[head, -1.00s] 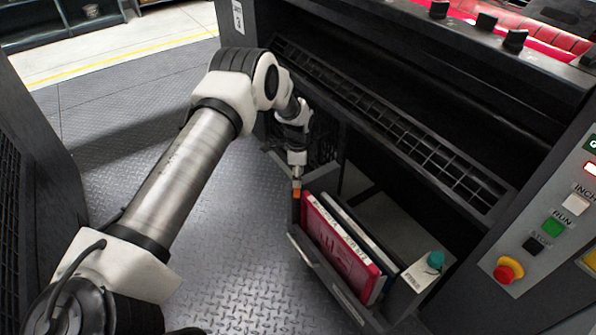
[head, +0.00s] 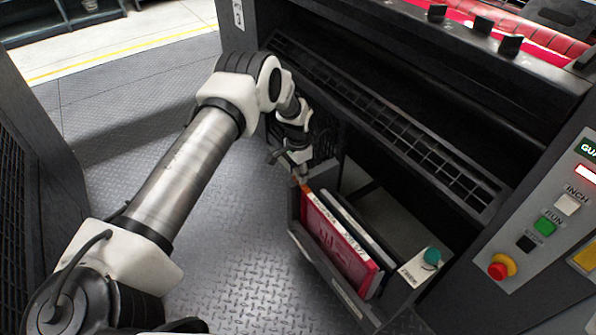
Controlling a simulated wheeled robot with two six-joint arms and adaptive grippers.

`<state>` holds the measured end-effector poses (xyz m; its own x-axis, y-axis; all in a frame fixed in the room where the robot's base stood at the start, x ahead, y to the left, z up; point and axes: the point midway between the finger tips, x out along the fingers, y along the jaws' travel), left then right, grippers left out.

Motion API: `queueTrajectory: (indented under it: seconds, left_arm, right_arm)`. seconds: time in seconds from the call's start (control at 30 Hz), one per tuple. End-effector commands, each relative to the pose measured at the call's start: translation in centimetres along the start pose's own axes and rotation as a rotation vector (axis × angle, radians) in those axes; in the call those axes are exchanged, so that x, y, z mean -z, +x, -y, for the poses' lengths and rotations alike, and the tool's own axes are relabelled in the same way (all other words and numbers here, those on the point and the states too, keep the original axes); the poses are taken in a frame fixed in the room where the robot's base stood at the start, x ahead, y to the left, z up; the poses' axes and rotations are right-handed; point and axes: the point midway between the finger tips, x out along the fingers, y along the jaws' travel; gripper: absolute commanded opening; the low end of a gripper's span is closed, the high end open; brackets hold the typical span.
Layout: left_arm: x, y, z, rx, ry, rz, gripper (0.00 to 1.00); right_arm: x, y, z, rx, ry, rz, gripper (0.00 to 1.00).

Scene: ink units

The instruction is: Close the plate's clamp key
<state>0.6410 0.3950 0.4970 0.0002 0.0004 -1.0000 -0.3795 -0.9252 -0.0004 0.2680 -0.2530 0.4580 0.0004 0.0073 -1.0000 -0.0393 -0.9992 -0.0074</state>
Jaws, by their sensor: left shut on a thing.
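The piece is at the upper left corner of the red plate (head: 340,245), which has a pale top edge and stands tilted in the rack. My right gripper is out of view.
A dark-edged panel stands behind the red plate in the rack (head: 322,262). A teal knob (head: 432,256) sits at the rack's right end. The press's control panel, with a red emergency button (head: 502,266), is at the right. The floor at left is clear.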

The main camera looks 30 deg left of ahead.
Motion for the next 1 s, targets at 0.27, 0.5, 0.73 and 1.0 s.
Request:
queueTrajectory:
  seconds: [0.27, 0.5, 0.73, 1.0]
  left_arm:
    - [-0.1, 0.1, -0.1, -0.001, -0.014, 0.001, 0.1]
    - [-0.1, 0.1, -0.1, -0.002, -0.013, 0.001, 0.63]
    - [0.0, 0.0, 0.0, -0.001, -0.012, 0.0, 0.71]
    - [0.1, -2.0, 0.0, 0.0, -0.013, -0.003, 0.71]
  right_arm:
    - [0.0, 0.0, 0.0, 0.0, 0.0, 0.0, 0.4]
    - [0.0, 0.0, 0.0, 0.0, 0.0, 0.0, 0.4]
    - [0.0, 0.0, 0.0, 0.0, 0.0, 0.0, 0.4]
    - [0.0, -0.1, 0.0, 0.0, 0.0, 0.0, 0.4]
